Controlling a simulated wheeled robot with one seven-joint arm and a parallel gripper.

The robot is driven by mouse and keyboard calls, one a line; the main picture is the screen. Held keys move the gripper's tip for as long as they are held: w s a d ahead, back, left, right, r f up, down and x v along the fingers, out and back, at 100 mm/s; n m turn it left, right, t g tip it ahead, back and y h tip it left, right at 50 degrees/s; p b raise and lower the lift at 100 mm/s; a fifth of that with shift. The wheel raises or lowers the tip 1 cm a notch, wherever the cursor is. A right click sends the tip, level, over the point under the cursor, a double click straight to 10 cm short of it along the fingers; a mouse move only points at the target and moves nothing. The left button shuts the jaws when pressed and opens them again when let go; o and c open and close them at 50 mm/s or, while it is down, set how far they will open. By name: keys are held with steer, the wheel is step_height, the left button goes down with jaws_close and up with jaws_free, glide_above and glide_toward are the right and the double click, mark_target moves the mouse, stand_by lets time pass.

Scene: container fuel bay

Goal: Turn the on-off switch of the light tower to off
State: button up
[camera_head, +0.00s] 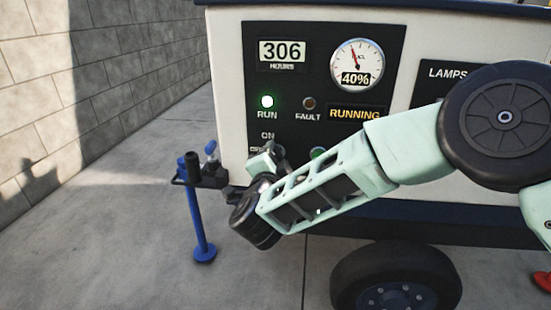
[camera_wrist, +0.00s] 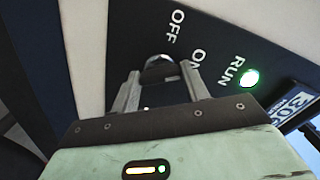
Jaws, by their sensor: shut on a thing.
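The light tower's dark control panel (camera_head: 290,75) is on its white body, with the RUN lamp (camera_head: 267,101) lit green and the RUNNING sign (camera_head: 355,113) lit. My gripper (camera_head: 266,158) is at the panel's lower left, just below the ON label (camera_head: 267,135). In the wrist view, my gripper (camera_wrist: 163,82) has one finger on each side of the rounded on-off switch (camera_wrist: 160,66) and is shut on it. The OFF label (camera_wrist: 177,26) and ON label (camera_wrist: 199,58) show beyond the switch. My gripper mostly hides the switch in the head view, and I cannot tell which label it points to.
A gauge (camera_head: 356,64) reads 40% and an hour meter (camera_head: 282,51) reads 306. The FAULT lamp (camera_head: 308,103) is dark. A blue jack stand (camera_head: 200,225) stands left of my gripper, and a tyre (camera_head: 394,277) is below. Concrete floor is clear at left.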

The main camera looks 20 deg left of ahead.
steer(key=shift+r+p, duration=0.1)
steer(key=shift+p, duration=0.35)
steer(key=shift+r+n+p, duration=0.15)
steer(key=shift+n+p, duration=1.05)
steer(key=shift+p, duration=0.05)
steer(key=n+p, duration=0.3)
steer(key=shift+s+p, duration=0.1)
steer(key=shift+p, duration=0.25)
steer(key=shift+f+n+p, duration=0.15)
steer(key=shift+n+p, duration=1)
steer(key=shift+n, duration=0.45)
steer(key=shift+f+n+p, duration=0.1)
steer(key=shift+n+p, duration=1)
steer(key=shift+n, duration=0.5)
steer(key=shift+f, duration=0.1)
steer(key=o, duration=1)
steer(key=p+v, duration=0.3)
steer(key=v, duration=1.4)
steer(key=shift+s, duration=0.15)
